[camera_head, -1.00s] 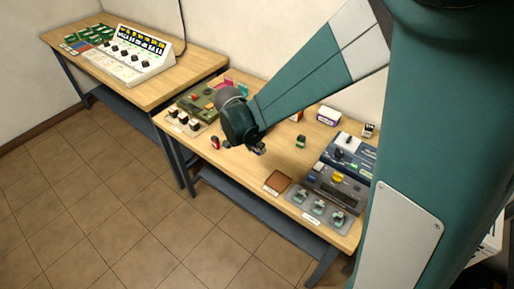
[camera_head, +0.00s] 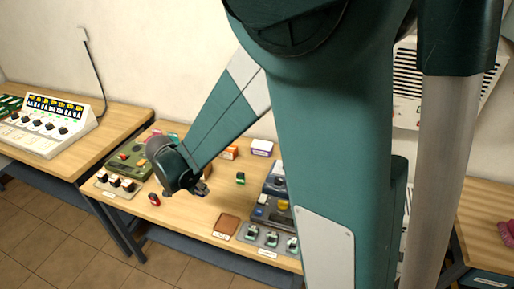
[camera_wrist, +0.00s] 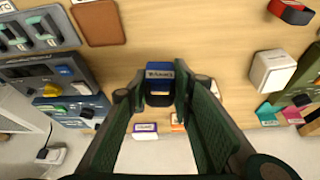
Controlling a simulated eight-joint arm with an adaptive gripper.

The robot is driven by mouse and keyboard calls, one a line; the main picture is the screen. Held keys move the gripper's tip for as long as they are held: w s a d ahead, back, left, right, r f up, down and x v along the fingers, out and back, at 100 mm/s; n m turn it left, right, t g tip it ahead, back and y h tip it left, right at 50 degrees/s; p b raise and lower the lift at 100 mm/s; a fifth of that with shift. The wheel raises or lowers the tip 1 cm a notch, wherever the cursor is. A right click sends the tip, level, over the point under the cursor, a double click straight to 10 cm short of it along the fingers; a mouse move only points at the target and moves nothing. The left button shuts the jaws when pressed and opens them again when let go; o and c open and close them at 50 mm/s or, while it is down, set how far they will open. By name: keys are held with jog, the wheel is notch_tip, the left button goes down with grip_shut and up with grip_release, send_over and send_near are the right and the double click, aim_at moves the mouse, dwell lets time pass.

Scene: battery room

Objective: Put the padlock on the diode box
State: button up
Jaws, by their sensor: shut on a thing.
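My gripper (camera_wrist: 158,98) is shut on a small blue block with white lettering and a dark lower part, taken to be the padlock (camera_wrist: 160,71). It sits between the fingertips in the wrist view. In the head view my gripper (camera_head: 203,189) is over the middle of the bench, and the held thing cannot be made out. A white box with a purple label (camera_head: 262,147) stands at the back of the bench; it also shows in the wrist view (camera_wrist: 145,135). An orange box (camera_head: 230,152) is beside it. I cannot read which is the diode box.
A small green thing (camera_head: 240,179) and a brown pad (camera_head: 228,224) lie right of my gripper. A red thing (camera_head: 154,199) lies left, near the front edge. A white cube (camera_wrist: 272,70) stands nearby.

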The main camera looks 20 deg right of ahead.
jog(key=w+d+r+m+p, duration=0.2)
jog(key=w+d+r+p, duration=0.1)
jog(key=w+d, duration=1.2)
notch_tip(320, 180, up, 3)
jog(key=m+g+p, duration=0.1)
jog(key=p, duration=0.2)
send_over(264, 143)
jog(key=a, duration=0.1)
jog(key=shift+s+a+f+h, duration=0.1)
jog(key=shift+s+f+h, duration=0.1)
jog(key=shift+h, duration=0.1)
jog(key=shift+f, duration=3.1)
jog(key=shift+f, duration=1.9)
jog(key=shift+f, duration=0.15)
jog(key=o, duration=1)
jog(key=shift+c, duration=0.2)
